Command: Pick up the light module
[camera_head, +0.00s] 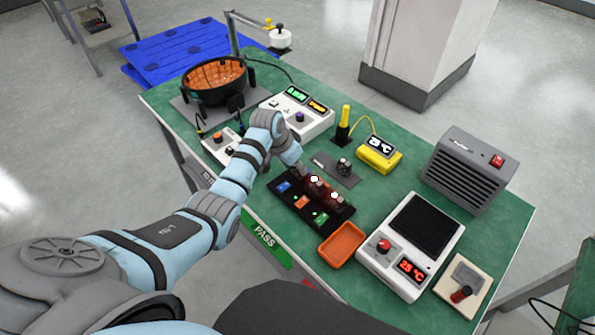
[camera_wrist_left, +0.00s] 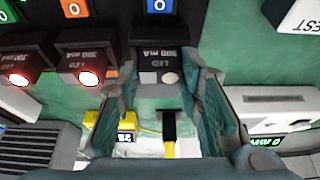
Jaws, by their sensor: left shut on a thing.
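In the left wrist view my left gripper (camera_wrist_left: 160,82) is shut on a dark light module (camera_wrist_left: 155,57) marked LED 300 mA, one finger on each side. Its round lamp is pale and unlit. It is in line with the rack's blue 0 label (camera_wrist_left: 157,5); I cannot tell whether it is clear of the rack. Two other light modules (camera_wrist_left: 85,62) (camera_wrist_left: 18,68) stand beside it with glowing lamps. My right gripper is not in view.
An orange tray (camera_head: 342,243) lies right of the rack, near a white controller with a red display (camera_head: 411,270). A grey plate with a knob (camera_head: 337,170), a yellow meter (camera_head: 379,154) and a grey heater (camera_head: 467,170) stand behind. A black-rimmed orange bowl (camera_head: 214,80) is far left.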

